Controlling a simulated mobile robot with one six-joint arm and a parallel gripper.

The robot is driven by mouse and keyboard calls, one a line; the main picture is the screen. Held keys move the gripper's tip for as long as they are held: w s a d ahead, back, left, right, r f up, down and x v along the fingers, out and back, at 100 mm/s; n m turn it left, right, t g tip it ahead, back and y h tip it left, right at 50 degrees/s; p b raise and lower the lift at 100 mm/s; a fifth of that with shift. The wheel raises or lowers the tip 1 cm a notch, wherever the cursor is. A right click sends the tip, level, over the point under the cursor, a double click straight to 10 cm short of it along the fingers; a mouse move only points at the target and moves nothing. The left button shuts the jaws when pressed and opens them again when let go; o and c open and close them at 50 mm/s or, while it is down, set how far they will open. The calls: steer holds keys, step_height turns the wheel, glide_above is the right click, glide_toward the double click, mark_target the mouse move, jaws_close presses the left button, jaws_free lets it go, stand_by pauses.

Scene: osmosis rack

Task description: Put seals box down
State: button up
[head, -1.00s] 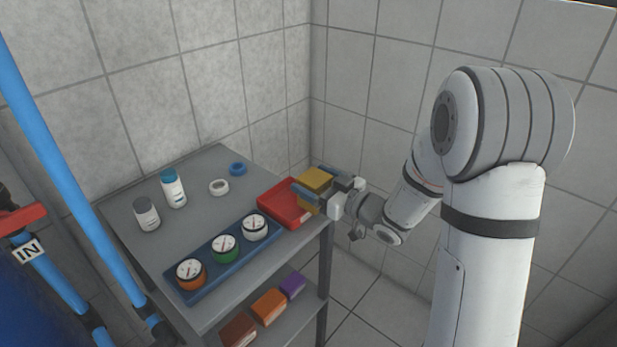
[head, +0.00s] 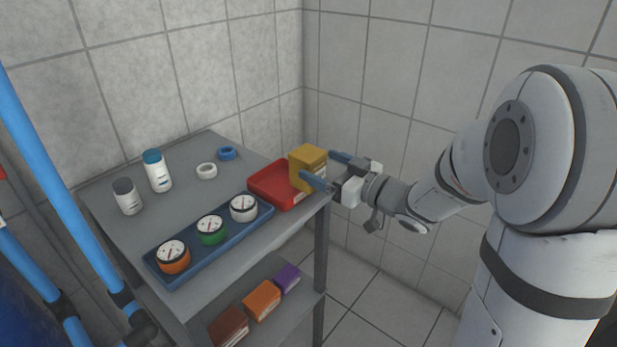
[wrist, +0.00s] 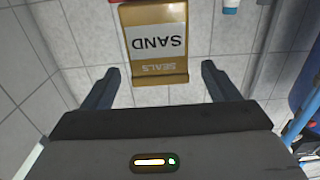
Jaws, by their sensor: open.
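The seals box (head: 308,165) is yellow and stands upright at the right end of the red tray (head: 268,190), near the right corner of the cart's top. I cannot tell whether its base is inside the tray or just beside it. In the wrist view the box (wrist: 156,55) shows its label, "SEALS" and "SAND", upside down. My gripper (head: 326,167) is open at the right of the box. In the wrist view my fingers are spread wide, with clear gaps on both sides of the box, and it lies mostly beyond the fingertips.
A blue tray (head: 157,279) with three gauges lies along the front of the grey top. The lower shelf holds coloured boxes (head: 262,299). Tiled walls close the back and right.

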mark_target(301, 158)
steer(key=x, duration=0.6)
steer(key=shift+f+b, duration=0.3)
steer(key=shift+w+a, duration=0.3)
steer(key=shift+c, duration=0.5)
